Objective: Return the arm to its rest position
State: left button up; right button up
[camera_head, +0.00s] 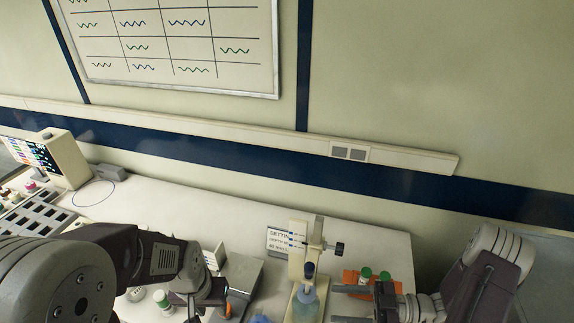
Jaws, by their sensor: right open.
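My right arm comes in from the right. Its gripper (335,304) is level and points left, with its two fingers apart and nothing seen between them. The fingertips are close to the right side of a bottle (305,304) with a dark cap, which stands by a cream column stand (298,248). I cannot tell whether they touch it. My left arm comes in from the left and bends down at the wrist over the table's front. Its fingers are below the picture edge.
An orange rack (351,278) with green-capped vials stands behind the right gripper. A sign (279,242) stands left of the column stand. The white table (160,205) is clear at the back.

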jog(key=s+a+f+n+g+h+b, duration=0.2)
jog(key=s+f+n+g+h+b, duration=0.25)
jog(key=n, duration=0.95)
jog(key=s+a+f+n+g+h+b, duration=0.3)
jog(key=n+h+b, duration=0.4)
jog(key=n, duration=0.6)
jog(key=w+d+f+n+t+h, duration=0.1)
jog(key=w+d+n+t+h, duration=0.1)
jog(key=n, duration=1.1)
jog(key=w+d+n+t+h, duration=0.3)
jog(key=d+n, duration=0.4)
jog(key=n, duration=0.7)
jog(key=shift+w+f+t, duration=0.35)
jog(key=shift+w+t, duration=0.05)
jog(key=shift+t, duration=0.25)
